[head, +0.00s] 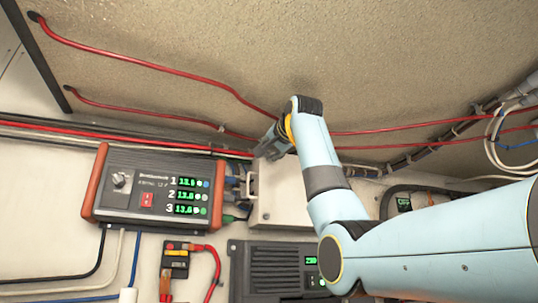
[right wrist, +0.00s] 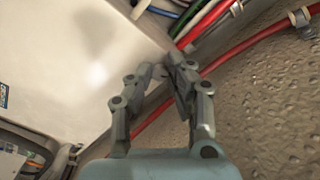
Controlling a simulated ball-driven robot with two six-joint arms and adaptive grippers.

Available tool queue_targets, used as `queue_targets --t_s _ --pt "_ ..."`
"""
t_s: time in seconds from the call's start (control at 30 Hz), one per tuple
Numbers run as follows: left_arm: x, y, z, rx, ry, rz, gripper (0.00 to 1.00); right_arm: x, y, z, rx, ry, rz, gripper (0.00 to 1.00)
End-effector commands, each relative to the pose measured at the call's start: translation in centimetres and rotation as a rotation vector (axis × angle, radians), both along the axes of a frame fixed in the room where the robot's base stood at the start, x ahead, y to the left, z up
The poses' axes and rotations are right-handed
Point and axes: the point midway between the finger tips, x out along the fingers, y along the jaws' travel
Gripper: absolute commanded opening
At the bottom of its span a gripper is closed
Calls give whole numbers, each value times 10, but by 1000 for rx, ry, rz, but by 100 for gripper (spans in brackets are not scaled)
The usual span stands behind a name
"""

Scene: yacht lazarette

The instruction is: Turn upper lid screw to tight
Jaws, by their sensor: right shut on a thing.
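A pale junction box (head: 278,197) with a lid is fixed to the wall behind my right arm. The lid's pale face also fills the upper left of the right wrist view (right wrist: 70,60). My right gripper (head: 262,153) is at the upper left corner of the box, with its fingertips (right wrist: 168,68) close together at the lid's edge. It is shut on the upper lid screw, which the fingertips hide. How far the screw is turned cannot be seen. My left gripper is not in view.
A battery charger (head: 150,186) with green readouts stands left of the box, its cables running toward it. Red cables (head: 160,65) cross the rough wall above. A dark unit (head: 272,268) sits below. My right arm covers the box's right side.

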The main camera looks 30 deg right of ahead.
Motion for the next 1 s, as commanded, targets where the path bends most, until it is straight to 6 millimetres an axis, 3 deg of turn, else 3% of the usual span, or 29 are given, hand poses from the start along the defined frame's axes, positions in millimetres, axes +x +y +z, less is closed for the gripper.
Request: queue_targets --t_s 0.5,1.0 --pt "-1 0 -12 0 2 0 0 -1 0 2 396 -100 -1 0" --pt "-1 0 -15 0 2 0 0 -1 0 2 518 -129 -1 0"
